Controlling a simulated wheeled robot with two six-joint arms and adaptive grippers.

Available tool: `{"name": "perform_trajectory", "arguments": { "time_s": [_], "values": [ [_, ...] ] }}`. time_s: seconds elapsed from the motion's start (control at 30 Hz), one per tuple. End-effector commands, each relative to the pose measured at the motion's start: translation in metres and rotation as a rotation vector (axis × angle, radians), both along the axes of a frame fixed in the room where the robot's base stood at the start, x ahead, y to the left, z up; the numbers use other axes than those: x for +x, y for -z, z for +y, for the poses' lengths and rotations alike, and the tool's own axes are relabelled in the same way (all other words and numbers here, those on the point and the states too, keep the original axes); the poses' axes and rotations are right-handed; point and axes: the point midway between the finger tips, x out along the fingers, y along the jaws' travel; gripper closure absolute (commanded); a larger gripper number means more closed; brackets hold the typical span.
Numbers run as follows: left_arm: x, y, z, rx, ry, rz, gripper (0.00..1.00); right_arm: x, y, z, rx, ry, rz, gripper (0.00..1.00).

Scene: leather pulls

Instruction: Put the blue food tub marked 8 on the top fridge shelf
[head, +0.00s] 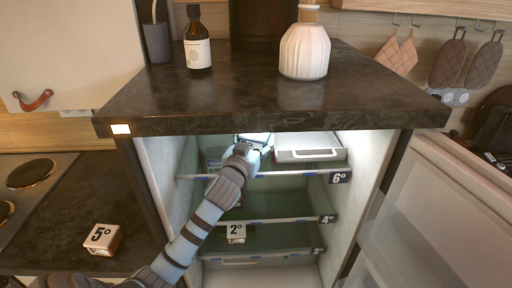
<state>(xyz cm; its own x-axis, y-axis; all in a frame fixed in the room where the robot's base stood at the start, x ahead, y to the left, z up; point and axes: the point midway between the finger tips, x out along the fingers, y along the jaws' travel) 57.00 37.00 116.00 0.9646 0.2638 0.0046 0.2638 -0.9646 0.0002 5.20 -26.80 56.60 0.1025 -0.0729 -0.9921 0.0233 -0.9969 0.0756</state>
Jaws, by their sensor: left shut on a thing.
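My left arm reaches into the open fridge, and my left gripper (256,146) is at the top shelf (290,168), just under the counter's front edge. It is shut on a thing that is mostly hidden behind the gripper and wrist. A pale blue-white patch shows at the gripper, but I cannot tell whether it is tub or gripper. No mark 8 is readable, and I cannot tell whether the held thing touches the shelf. My right gripper is not in view.
A white container (308,147) fills the top shelf's right side. A tub marked 2 (236,233) is lower in the fridge. A tub marked 5 (103,239) sits on the left counter. The open fridge door (440,215) stands right; a bottle (197,45) and vase (305,50) stand above.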

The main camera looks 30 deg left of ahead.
Motion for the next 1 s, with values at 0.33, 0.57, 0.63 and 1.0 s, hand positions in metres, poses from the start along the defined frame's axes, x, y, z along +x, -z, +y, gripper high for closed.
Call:
{"name": "perform_trajectory", "arguments": {
  "time_s": [0.33, 0.57, 0.63, 1.0],
  "values": [
    [0.005, 0.036, 0.001, 0.001, 0.002, -0.001, 0.77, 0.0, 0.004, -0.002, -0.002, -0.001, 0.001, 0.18],
    [0.004, 0.036, 0.001, 0.001, 0.001, 0.001, 0.29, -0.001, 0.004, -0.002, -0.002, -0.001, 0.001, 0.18],
    [0.004, 0.036, 0.001, 0.001, 0.001, 0.001, 0.29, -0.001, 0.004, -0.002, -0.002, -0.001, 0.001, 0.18],
    [-0.007, 0.036, -0.002, 0.003, 0.002, 0.002, 0.29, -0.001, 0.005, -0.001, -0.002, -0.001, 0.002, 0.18]
  ]
}}
